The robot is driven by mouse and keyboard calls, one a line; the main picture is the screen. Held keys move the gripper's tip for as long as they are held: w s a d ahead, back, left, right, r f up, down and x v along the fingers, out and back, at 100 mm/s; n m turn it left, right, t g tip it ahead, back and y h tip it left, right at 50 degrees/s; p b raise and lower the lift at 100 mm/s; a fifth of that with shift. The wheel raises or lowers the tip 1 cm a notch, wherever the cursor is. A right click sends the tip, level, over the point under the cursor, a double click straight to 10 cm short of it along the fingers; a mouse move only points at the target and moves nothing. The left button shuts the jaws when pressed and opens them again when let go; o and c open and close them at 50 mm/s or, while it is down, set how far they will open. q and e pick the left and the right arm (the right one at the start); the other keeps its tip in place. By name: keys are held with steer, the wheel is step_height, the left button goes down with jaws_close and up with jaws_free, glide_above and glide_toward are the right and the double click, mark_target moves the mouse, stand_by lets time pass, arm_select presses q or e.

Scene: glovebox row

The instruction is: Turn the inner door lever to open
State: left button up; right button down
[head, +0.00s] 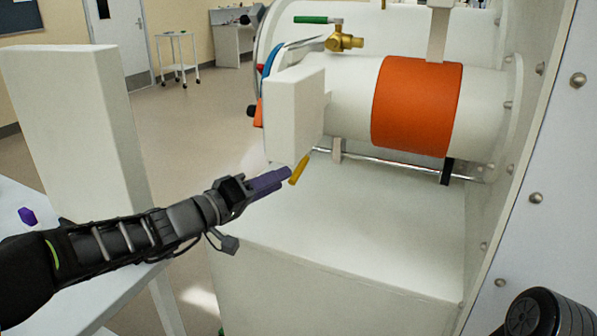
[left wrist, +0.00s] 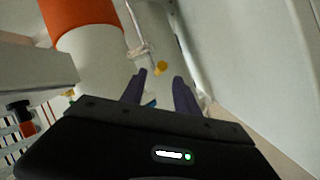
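A yellow lever (head: 299,169) slants below the white door block (head: 295,118) at the left end of the white chamber tube (head: 345,103). My left gripper (head: 286,177) has purple fingers, and their tips are right beside the lever in the head view; contact cannot be told. In the left wrist view the fingers of my left gripper (left wrist: 160,75) stand apart with a gap between them. A yellow piece (left wrist: 160,67), which looks like the lever, shows just beyond that gap. My right gripper is not in view.
An orange band (head: 417,105) wraps the tube. A brass valve (head: 345,41) with a green handle sits above it. A white cabinet top (head: 360,220) lies below. A studded wall (head: 540,190) stands at right. A white panel (head: 70,130) and table are at left.

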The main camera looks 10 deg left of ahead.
mark_target(298, 167)
arm_select(q)
steer(key=p+x, duration=0.1)
steer(key=x, duration=0.6)
steer(key=shift+s, duration=0.1)
steer(key=shift+c, duration=0.5)
jaws_close()
stand_by(0.7)
